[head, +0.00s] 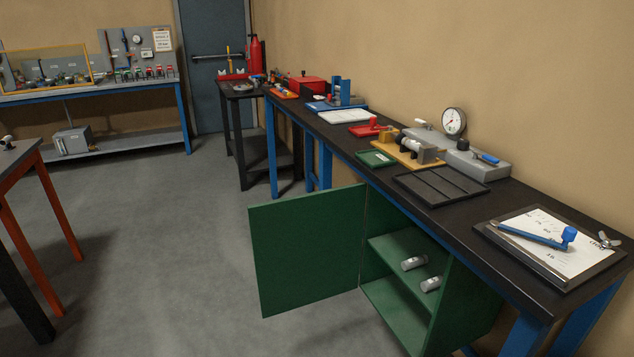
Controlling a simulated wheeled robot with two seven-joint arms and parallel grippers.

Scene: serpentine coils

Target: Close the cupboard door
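A green cupboard (447,299) stands under the long black-topped workbench at the right. Its green door (306,250) is swung wide open to the left, hinged on the cupboard's left side. Neither of my grippers shows in the head view.
The workbench (440,214) runs along the right wall and carries tools, trays and a gauge (453,121). The grey floor (165,250) left of the door is clear. A table with orange legs (58,205) stands at the left edge; another bench (100,92) is at the back.

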